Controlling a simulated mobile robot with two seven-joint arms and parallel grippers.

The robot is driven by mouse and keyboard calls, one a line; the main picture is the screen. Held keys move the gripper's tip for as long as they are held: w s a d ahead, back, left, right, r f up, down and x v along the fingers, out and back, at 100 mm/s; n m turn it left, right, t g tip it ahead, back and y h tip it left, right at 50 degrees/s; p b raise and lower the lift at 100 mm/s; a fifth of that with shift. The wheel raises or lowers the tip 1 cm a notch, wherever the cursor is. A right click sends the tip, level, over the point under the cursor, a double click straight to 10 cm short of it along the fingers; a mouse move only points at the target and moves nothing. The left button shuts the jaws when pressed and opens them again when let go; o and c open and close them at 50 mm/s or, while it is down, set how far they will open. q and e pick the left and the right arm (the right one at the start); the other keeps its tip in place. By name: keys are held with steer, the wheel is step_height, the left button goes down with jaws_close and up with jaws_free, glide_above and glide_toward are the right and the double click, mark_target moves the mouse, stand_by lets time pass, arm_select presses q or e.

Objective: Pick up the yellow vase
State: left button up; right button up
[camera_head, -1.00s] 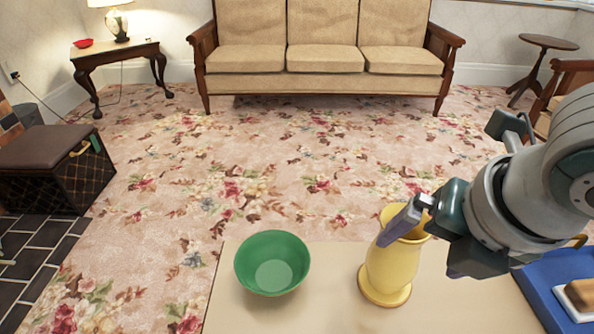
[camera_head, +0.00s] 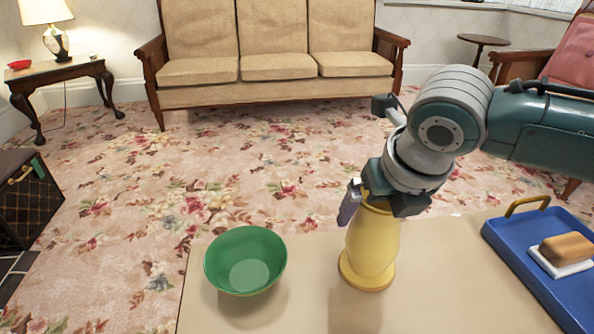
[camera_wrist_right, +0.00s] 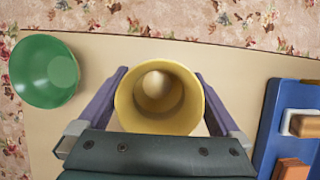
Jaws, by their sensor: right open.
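The yellow vase (camera_head: 371,250) stands upright on the tan table in the head view. In the right wrist view, I look down into the mouth of the vase (camera_wrist_right: 159,97). My right gripper (camera_head: 376,207) is at the top of the vase, and its hand hides part of the rim. In the right wrist view, my right gripper (camera_wrist_right: 160,98) is open, with one finger on each side of the vase. A small gap shows beside each finger; I cannot tell whether either one touches. My left gripper is not in view.
A green bowl (camera_head: 246,262) stands left of the vase. A blue tray (camera_head: 513,247) with a gold handle lies to the right, holding a brown block on a white dish (camera_head: 561,264). The table (camera_head: 440,290) is bare in front of the vase.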

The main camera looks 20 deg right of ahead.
steer(key=shift+w+f, duration=0.1)
steer(key=shift+f, duration=0.05)
steer(key=c, duration=1.4)
